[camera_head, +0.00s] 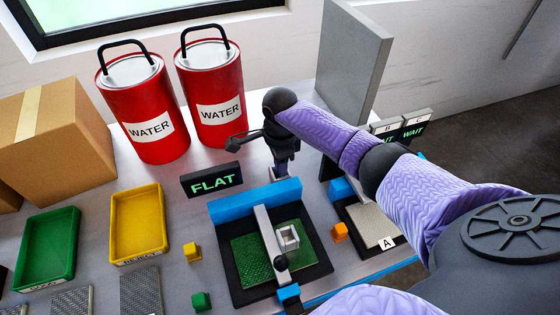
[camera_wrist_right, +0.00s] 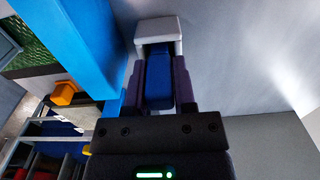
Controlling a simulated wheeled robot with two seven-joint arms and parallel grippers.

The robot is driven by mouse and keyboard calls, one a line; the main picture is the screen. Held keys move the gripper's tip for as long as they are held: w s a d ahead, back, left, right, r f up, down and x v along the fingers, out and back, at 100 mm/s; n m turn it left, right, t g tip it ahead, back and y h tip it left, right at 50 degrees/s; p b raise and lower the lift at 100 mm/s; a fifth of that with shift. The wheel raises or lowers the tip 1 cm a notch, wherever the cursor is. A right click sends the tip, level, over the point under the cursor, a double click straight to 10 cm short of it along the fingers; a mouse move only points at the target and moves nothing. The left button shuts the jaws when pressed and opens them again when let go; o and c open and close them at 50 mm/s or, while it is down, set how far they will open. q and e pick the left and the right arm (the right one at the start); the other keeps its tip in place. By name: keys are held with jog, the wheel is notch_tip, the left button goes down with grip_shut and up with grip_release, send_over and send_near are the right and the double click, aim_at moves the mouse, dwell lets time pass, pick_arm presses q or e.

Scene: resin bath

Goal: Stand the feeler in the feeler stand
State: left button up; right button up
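My right gripper (camera_head: 281,166) points down behind the blue bar of the flat bath station, beside the FLAT sign. In the right wrist view its two dark fingers (camera_wrist_right: 158,88) are closed on both sides of a blue block (camera_wrist_right: 158,80), which looks like the feeler's handle. A white U-shaped holder (camera_wrist_right: 158,30), apparently the feeler stand, surrounds the far end of the blue block. How deep the block sits in it cannot be told. In the head view the gripper and arm mostly hide both. My left gripper is not in view.
The FLAT sign (camera_head: 212,180) and blue bar (camera_head: 254,203) stand close to the gripper. Two red water cans (camera_head: 142,110) are behind left. A grey upright panel (camera_head: 352,62) is behind right. Green (camera_head: 47,246) and yellow (camera_head: 138,222) trays lie left.

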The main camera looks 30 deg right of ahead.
jog(key=o, duration=0.4)
notch_tip(320, 180, up, 12)
jog(key=p, duration=0.4)
jog(key=shift+f+p, duration=0.25)
jog(key=shift+p, duration=0.1)
jog(key=shift+r, duration=0.45)
